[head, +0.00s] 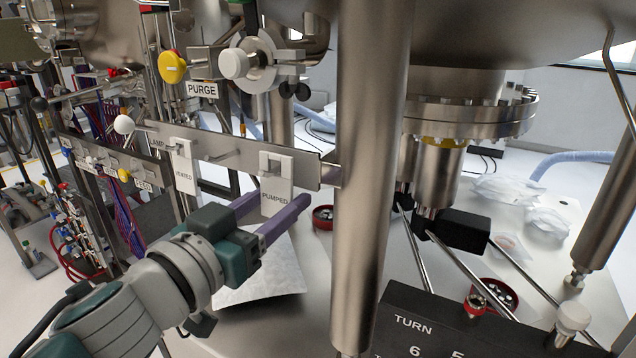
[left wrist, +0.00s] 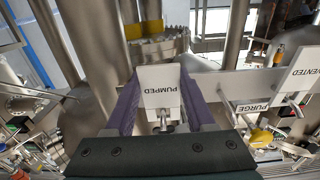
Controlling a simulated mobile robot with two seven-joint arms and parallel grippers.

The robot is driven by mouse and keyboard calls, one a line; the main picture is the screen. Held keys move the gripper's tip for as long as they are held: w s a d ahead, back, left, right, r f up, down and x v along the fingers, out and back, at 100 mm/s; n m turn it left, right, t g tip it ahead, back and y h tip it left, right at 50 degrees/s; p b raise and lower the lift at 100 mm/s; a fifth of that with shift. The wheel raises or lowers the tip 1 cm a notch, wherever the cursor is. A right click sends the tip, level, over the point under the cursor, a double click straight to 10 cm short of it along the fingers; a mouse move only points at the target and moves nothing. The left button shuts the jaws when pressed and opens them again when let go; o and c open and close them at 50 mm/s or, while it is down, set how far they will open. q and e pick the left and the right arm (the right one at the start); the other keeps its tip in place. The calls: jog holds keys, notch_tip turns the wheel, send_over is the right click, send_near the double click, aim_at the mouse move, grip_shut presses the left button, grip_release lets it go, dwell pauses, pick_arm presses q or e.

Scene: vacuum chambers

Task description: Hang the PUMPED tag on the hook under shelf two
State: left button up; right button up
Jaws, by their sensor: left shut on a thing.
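The white PUMPED tag (head: 276,196) is upright at the right end of a metal strip (head: 228,153). My left gripper (head: 281,199) has its two purple fingers on either side of the tag and is shut on it. The left wrist view shows the tag (left wrist: 160,88) between the fingers, its lettering upside down. A small metal peg shows at the tag's square opening; I cannot tell whether the peg bears the tag. I cannot make out a shelf-two hook. My right gripper is not in view.
A white VENTED tag (head: 184,168) is on the same strip, to the left. A PURGE label (head: 201,89) and a yellow knob (head: 172,67) are above. A thick steel post (head: 368,180) stands close right of the gripper. A black TURN box (head: 440,325) is at lower right.

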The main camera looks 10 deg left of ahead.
aim_at(275, 198)
pick_arm(q)
jog(key=shift+s+a, duration=0.1)
jog(key=shift+s, duration=0.1)
jog(key=shift+s+a+p, duration=0.15)
jog(key=shift+s+p, duration=0.25)
jog(key=shift+s, duration=0.1)
jog(key=shift+s, duration=0.15)
dwell(0.3)
jog(key=shift+r+p+v, duration=0.25)
jog(key=shift+p+v, duration=0.6)
jog(key=shift+v, duration=0.3)
jog(key=shift+a, duration=0.1)
jog(key=shift+s+a, duration=0.1)
jog(key=shift+s, duration=0.2)
jog(key=p+v, duration=0.2)
jog(key=v, duration=0.4)
jog(key=shift+s, duration=0.15)
jog(key=shift+p, duration=0.3)
dwell(0.3)
